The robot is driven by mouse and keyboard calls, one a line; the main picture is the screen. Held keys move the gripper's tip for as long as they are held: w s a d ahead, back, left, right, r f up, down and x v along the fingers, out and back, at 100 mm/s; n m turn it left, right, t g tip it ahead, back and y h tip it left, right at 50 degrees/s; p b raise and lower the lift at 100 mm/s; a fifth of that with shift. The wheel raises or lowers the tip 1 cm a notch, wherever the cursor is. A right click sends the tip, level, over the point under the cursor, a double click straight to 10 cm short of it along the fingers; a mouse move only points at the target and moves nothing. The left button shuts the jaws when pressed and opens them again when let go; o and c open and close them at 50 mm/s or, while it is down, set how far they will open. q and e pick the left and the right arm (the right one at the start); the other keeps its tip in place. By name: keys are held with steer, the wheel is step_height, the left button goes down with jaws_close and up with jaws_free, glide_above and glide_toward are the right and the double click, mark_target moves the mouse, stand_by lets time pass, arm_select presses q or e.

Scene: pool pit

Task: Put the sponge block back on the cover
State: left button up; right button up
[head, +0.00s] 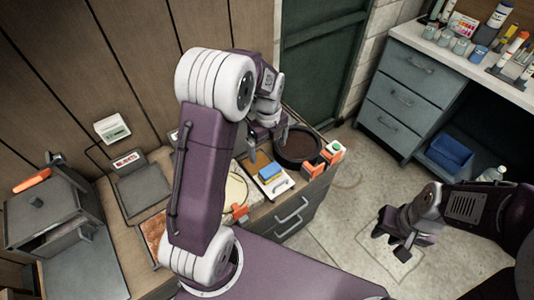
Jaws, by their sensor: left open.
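A small blue block (270,170), which looks like the sponge block, sits at the back of a white cover (278,188) with a dark handle on the counter. A yellow-orange piece (262,160) shows right behind the blue block; whether they are one item I cannot tell. My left gripper (267,133) is open, fingers pointing down, behind and above the block, apart from it, with nothing seen between its fingers. My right gripper (393,243) hangs over the floor at the right, away from the counter, and looks open and empty.
A round dark pan (297,146) stands close behind the cover. Orange-and-white items (333,150) stand at the counter's right edge. A round pale board (234,190) lies partly behind my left arm. A grey box (50,214) stands far left. Blue drawers (410,92) stand at the right.

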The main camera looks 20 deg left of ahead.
arm_select(q)
steer(key=s+d+n, duration=0.1)
steer(key=s+n, duration=0.6)
steer(key=n, duration=0.5)
steer(key=s+d+n+t, duration=0.1)
steer(key=s+d+n, duration=0.1)
steer(key=s+n, duration=0.5)
steer(key=shift+s+r+n, duration=0.2)
steer(key=shift+s+n, duration=0.1)
steer(key=shift+n, duration=2.3)
